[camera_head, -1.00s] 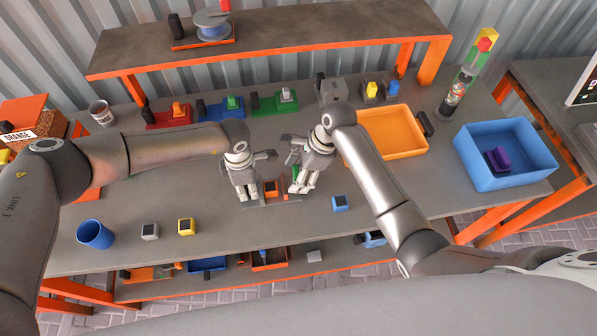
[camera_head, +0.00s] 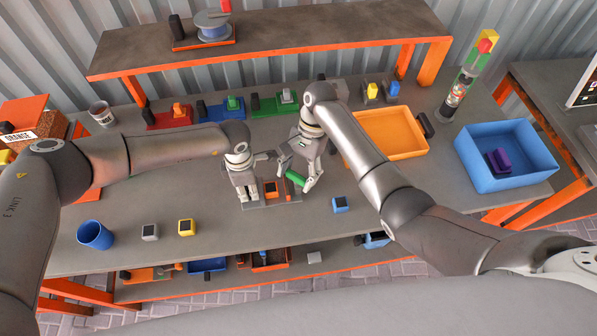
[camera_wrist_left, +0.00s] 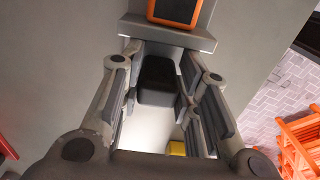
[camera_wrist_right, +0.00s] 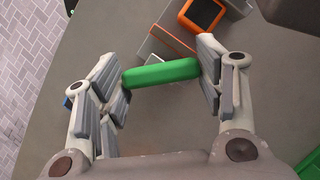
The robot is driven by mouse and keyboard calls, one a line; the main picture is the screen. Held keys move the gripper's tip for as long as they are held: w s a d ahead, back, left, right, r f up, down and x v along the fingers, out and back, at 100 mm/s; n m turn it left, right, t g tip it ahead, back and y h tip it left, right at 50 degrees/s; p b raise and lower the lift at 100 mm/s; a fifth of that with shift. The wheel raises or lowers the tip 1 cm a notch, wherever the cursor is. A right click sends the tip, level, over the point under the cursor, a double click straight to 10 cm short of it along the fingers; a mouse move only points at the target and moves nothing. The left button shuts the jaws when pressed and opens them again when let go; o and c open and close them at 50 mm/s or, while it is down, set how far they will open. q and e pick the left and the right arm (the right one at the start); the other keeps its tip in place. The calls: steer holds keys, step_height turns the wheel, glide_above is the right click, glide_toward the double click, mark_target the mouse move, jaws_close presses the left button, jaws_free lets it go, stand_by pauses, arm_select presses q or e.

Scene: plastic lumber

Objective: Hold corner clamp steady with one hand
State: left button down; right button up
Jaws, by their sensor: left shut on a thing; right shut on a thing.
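The corner clamp, a grey base (camera_head: 262,204) with an orange-framed dark block (camera_head: 270,190), is on the bench in front of me. My left gripper (camera_head: 247,193) is at its left side, shut on a black handle-like part (camera_wrist_left: 157,80) that seems to belong to the clamp; the clamp's grey body (camera_wrist_left: 165,32) shows just beyond it. My right gripper (camera_head: 299,181) is at the clamp's right side, shut on a green bar (camera_wrist_right: 160,73). The bar (camera_head: 296,178) lies crosswise between its fingers, beside the orange block (camera_wrist_right: 202,14). I cannot tell whether bar and clamp touch.
A small blue block (camera_head: 340,204) sits right of the clamp. A blue cup (camera_head: 95,235), grey block (camera_head: 150,232) and yellow block (camera_head: 187,227) stand front left. An orange tray (camera_head: 425,150) and blue bin (camera_head: 465,165) are at right. A raised shelf (camera_head: 270,45) spans the back.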

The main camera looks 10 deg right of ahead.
steer(key=shift+a+n+g+h, duration=0.1)
steer(key=shift+n+g+h, duration=0.35)
steer(key=shift+n, duration=1.35)
steer(key=shift+h, duration=0.25)
steer(key=o, duration=1)
steer(key=v, duration=1.2)
arm_select(q)
steer(key=c, duration=1)
jaws_free()
